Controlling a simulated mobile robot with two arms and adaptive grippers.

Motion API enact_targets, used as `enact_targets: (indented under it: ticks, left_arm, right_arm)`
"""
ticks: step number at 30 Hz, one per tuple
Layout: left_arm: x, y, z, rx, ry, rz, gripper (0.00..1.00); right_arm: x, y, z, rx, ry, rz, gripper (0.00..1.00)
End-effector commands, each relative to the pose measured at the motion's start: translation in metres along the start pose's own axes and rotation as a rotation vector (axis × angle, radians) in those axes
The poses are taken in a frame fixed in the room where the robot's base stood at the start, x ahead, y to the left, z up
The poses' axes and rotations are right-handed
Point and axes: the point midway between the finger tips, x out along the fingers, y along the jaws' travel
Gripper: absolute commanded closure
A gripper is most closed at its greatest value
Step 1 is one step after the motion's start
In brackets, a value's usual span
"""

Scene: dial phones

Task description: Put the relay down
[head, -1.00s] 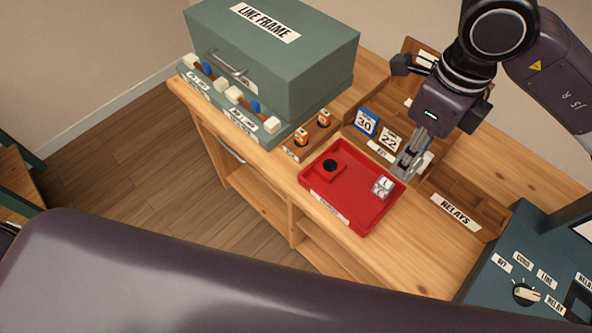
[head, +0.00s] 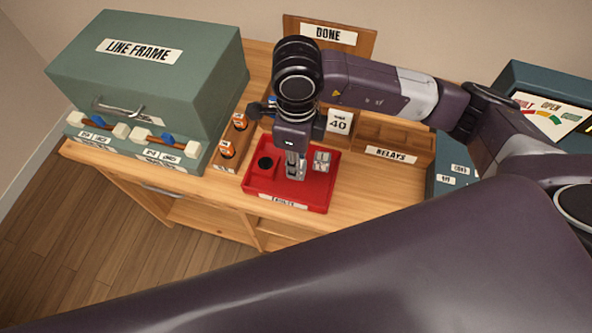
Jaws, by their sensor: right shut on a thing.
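My right gripper (head: 295,176) points down over the red tray (head: 256,191), at about its middle. It is shut on the relay, which is small and mostly hidden by the fingers. I cannot tell whether the relay touches the tray floor. A pale metallic piece (head: 322,161) sits in the tray just right of the fingers. A round black spot (head: 265,163) shows on the tray's left part. The wooden rack labelled RELAYS (head: 420,147) stands right of the tray. My left gripper is out of view.
The green LINE FRAME case (head: 190,70) stands at the left, with a small wooden holder of orange cylinders (head: 227,150) beside it. A card reading 40 (head: 339,122) and a DONE board (head: 350,37) stand behind the tray. A teal console (head: 520,85) is at the right.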

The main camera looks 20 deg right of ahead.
Motion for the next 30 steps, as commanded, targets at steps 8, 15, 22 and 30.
enact_targets:
  ticks: [8,15,22,30]
  left_arm:
    - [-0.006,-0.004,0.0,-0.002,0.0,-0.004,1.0]
    - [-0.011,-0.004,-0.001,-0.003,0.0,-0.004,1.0]
    - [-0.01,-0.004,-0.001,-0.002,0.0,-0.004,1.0]
    - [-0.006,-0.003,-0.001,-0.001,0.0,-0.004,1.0]
  right_arm:
    - [0.027,0.0,-0.001,0.001,0.002,0.002,1.0]
    - [0.057,0.0,0.0,0.001,-0.001,0.0,1.0]
    - [0.059,0.0,0.001,0.0,-0.002,-0.001,1.0]
    - [0.062,0.0,0.0,0.0,-0.001,0.0,0.7]
